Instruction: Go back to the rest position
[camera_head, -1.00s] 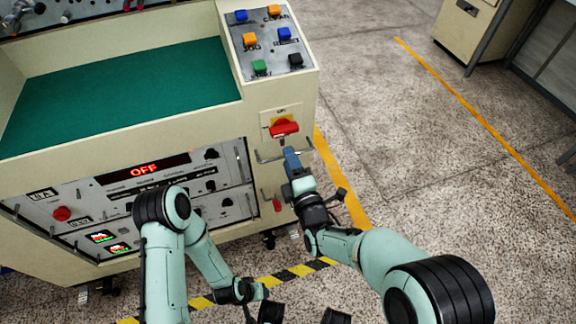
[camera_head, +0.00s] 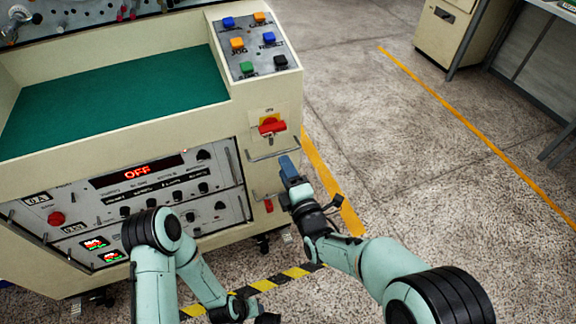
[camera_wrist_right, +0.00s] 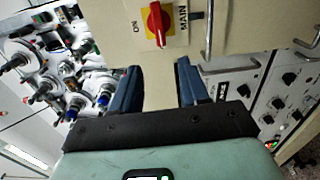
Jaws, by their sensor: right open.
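My right gripper (camera_head: 289,170) is in front of the machine's right corner, just below the red main switch (camera_head: 271,125) on its yellow plate. In the right wrist view the two blue fingers (camera_wrist_right: 153,88) stand apart with nothing between them. The red switch (camera_wrist_right: 155,22) shows beyond and above the fingertips, apart from them. My left arm is at the lower left of the head view, bent downward; its gripper end (camera_head: 246,310) is at the bottom edge, and its finger state is unclear.
The cream machine (camera_head: 120,140) has a green top surface (camera_head: 120,97), a button panel (camera_head: 252,44) and a display reading OFF (camera_head: 137,172). Metal handles stick out near my right gripper. Open floor (camera_head: 400,150) lies to the right. A cabinet (camera_head: 440,38) stands at the back right.

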